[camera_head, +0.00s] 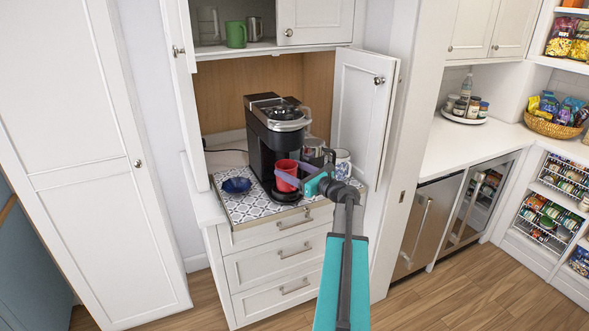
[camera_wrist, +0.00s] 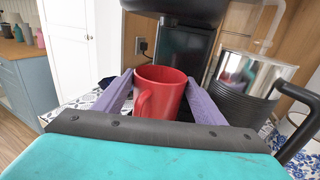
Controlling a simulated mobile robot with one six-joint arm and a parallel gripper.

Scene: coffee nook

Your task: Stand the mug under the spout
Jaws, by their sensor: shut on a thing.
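A red mug (camera_head: 286,175) is upright in front of the black coffee machine (camera_head: 266,135), below its spout head. It also shows in the wrist view (camera_wrist: 161,92), with its handle towards me. My gripper (camera_head: 289,172) has its two purple fingers on either side of the mug and is shut on it. In the wrist view my gripper (camera_wrist: 161,88) reaches forward around the mug. The mug is at the machine's drip base (camera_head: 286,193); I cannot tell whether its bottom touches it.
A metal carafe (camera_wrist: 252,85) with a black handle stands close right of the mug. A blue bowl (camera_head: 236,185) lies left on the patterned tray (camera_head: 245,207). A white and blue mug (camera_head: 343,164) stands right. An open cabinet door (camera_head: 364,115) bounds the right side.

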